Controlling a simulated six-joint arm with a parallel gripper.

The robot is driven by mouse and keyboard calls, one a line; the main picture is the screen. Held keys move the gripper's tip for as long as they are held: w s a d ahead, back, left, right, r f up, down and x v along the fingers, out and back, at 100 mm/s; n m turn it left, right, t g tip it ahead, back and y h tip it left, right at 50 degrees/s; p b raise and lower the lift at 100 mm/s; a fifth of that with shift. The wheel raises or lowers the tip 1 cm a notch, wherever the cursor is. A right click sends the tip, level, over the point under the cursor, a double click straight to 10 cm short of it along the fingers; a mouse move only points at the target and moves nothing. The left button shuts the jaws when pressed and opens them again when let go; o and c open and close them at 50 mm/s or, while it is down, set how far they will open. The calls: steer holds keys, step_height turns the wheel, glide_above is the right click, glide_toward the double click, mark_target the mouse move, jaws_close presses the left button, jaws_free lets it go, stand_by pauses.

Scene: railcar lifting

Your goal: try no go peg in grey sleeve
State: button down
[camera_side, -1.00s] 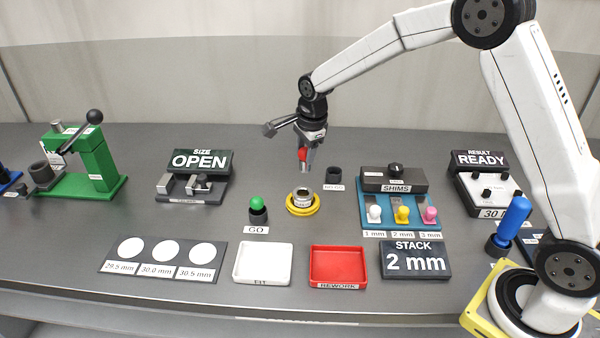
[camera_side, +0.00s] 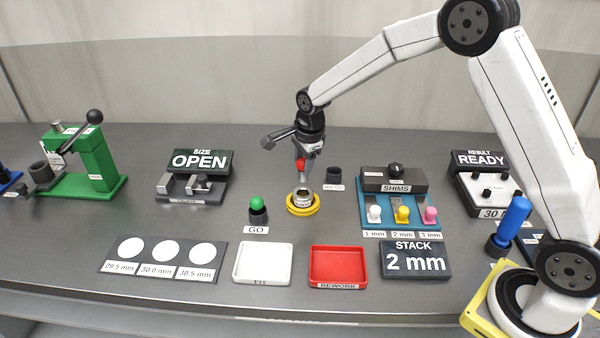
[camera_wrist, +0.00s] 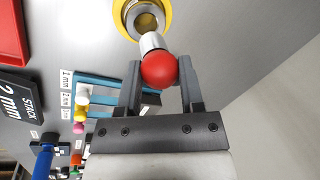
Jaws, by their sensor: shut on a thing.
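My gripper (camera_side: 305,166) is shut on the no go peg, which has a red ball top (camera_wrist: 159,69) and a pale metal shank (camera_wrist: 151,42). The grey sleeve (camera_side: 302,197) stands in a yellow ring holder (camera_side: 315,208) on the bench. In the side view the peg is just above the sleeve. In the wrist view the shank's end is at the near edge of the sleeve's bore (camera_wrist: 146,22). I cannot tell whether the tip touches or has entered. The dark no go stand (camera_side: 334,176) is empty, behind and right of the sleeve.
The green-topped go peg (camera_side: 257,203) stands left of the sleeve. In front are a white fit tray (camera_side: 263,281) and a red rework tray (camera_side: 339,282). The shims rack (camera_side: 393,181) is to the right. Bare bench lies behind the sleeve.

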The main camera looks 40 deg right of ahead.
mark_target(304, 180)
steer(key=shift+s+x, duration=0.2)
steer(key=shift+x, duration=0.7)
steer(key=shift+s+x, duration=0.2)
steer(key=shift+x, duration=0.7)
steer(key=shift+s+x, duration=0.2)
steer(key=shift+x, duration=0.75)
steer(key=shift+s+x, duration=0.2)
steer(key=shift+x, duration=0.75)
stand_by(4.3)
